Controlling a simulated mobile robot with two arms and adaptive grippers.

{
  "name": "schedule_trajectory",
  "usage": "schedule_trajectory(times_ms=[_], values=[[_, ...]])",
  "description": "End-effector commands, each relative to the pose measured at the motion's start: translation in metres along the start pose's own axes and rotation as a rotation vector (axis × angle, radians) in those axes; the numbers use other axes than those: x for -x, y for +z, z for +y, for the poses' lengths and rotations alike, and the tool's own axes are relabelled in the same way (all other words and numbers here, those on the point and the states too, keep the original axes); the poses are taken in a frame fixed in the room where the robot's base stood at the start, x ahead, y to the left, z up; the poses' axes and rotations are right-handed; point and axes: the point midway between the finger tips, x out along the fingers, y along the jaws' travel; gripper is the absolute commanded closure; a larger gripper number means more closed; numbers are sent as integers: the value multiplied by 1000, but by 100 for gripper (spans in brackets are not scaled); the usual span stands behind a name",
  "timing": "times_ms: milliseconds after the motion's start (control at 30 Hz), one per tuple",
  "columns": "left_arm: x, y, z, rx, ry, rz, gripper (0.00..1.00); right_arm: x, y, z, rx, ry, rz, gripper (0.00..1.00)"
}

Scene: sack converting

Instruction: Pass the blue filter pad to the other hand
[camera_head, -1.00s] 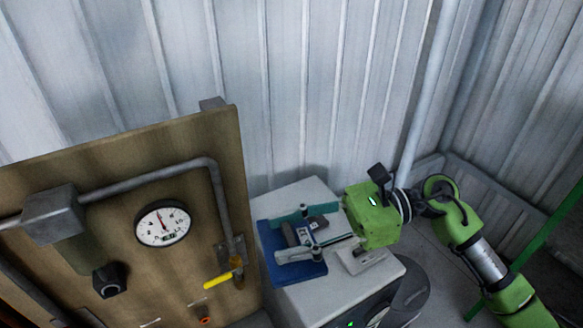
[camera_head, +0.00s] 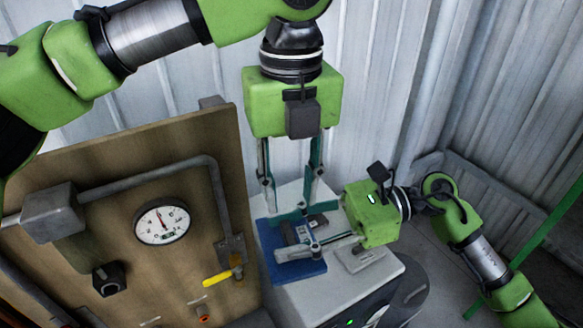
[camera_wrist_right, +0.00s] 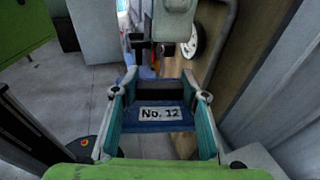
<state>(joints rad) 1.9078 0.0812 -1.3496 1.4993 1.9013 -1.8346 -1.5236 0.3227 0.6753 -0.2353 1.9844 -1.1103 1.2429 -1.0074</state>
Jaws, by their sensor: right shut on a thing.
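The blue filter pad (camera_head: 285,268) is a flat blue piece with a dark grey block on its upper side. My right gripper (camera_head: 305,232) comes in from the right and is shut on the pad. In the right wrist view the pad (camera_wrist_right: 155,125) lies between the two fingers, with a "No. 12" label facing the camera. My left gripper (camera_head: 290,205) points down from above, its fingers apart on either side of empty space. Its fingertips are close to the pad's far edge; whether they touch it is hidden. Nothing shows in its grasp.
A white cabinet (camera_head: 345,290) stands below the pad. A brown panel (camera_head: 120,180) with a gauge (camera_head: 162,222), a pipe and a yellow-handled valve (camera_head: 222,278) stands close at the left. A corrugated metal wall (camera_head: 370,90) is behind. A green rail (camera_head: 530,240) is at the right.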

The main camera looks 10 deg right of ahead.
Motion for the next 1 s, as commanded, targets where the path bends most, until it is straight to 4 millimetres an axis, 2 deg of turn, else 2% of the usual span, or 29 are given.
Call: schedule_trajectory(times_ms=[200, 400, 600, 867, 900, 1000], values=[[-43, 0, 1, 1, 1, -1, 69, 0, 0, 0, 0, 0, 0, 74], [-72, 0, 0, 2, -2, 0, 69, 0, 0, 0, 0, 0, 0, 74], [-84, 0, 0, 2, -2, -1, 69, 0, 0, 0, 0, 0, 0, 74], [-86, 0, 0, 3, -3, -1, 69, 0, 0, 0, 0, 0, 0, 74], [-86, 0, 0, 3, -3, -1, 75, 0, 0, 0, 0, 0, 0, 74], [-85, 0, -1, 2, -4, -1, 100, 0, 0, 0, 0, 0, 0, 74]])
